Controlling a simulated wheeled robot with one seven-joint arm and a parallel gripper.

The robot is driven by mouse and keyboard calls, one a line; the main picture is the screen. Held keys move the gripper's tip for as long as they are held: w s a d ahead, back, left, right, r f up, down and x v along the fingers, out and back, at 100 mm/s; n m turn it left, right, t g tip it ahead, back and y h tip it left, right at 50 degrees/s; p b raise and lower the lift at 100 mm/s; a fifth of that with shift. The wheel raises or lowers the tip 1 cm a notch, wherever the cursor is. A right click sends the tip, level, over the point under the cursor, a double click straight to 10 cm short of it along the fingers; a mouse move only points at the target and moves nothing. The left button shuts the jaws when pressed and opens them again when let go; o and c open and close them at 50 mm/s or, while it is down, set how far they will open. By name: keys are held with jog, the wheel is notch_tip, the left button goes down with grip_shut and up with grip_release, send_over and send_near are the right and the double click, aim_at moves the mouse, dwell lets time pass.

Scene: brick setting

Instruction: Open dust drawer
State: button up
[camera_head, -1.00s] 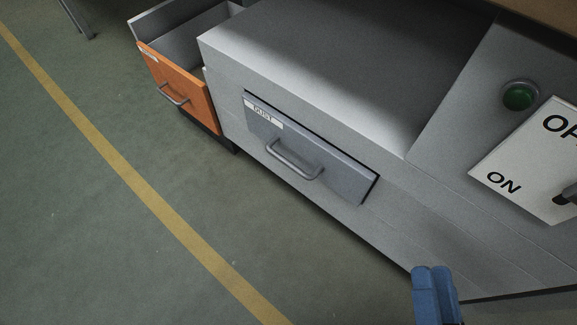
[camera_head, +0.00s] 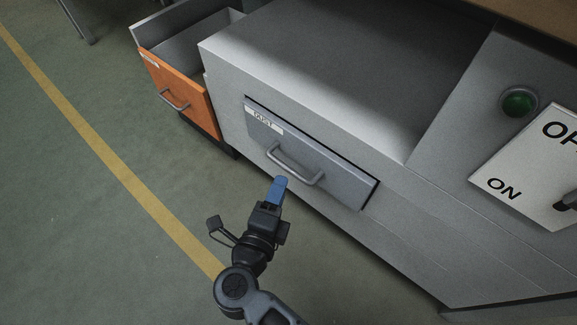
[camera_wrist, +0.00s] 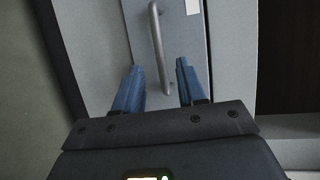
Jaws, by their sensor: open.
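The dust drawer (camera_head: 340,179) is a grey front with a white "DUST" label (camera_head: 269,124) and a bar handle (camera_head: 295,166), set in the side of the grey machine. It stands slightly proud of the machine's side, with a dark gap along its top edge. My gripper (camera_head: 280,182) is just in front of the handle, near its lower side. In the wrist view my open blue fingers (camera_wrist: 160,78) point at the drawer front, with the handle (camera_wrist: 160,50) running between and ahead of them. Contact with the handle cannot be told.
An orange-fronted drawer (camera_head: 188,101) stands pulled open at the upper left. A green button (camera_head: 519,103) and a white ON sign (camera_head: 530,165) with a dark knob are on the right. The green floor (camera_head: 90,220) with a yellow line is clear at left.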

aim_at(287, 167)
jog(key=b+x, duration=0.3)
jog(key=x, duration=0.4)
jog(key=shift+w+f, duration=0.1)
jog(key=shift+w, duration=0.25)
grip_shut()
dwell(0.3)
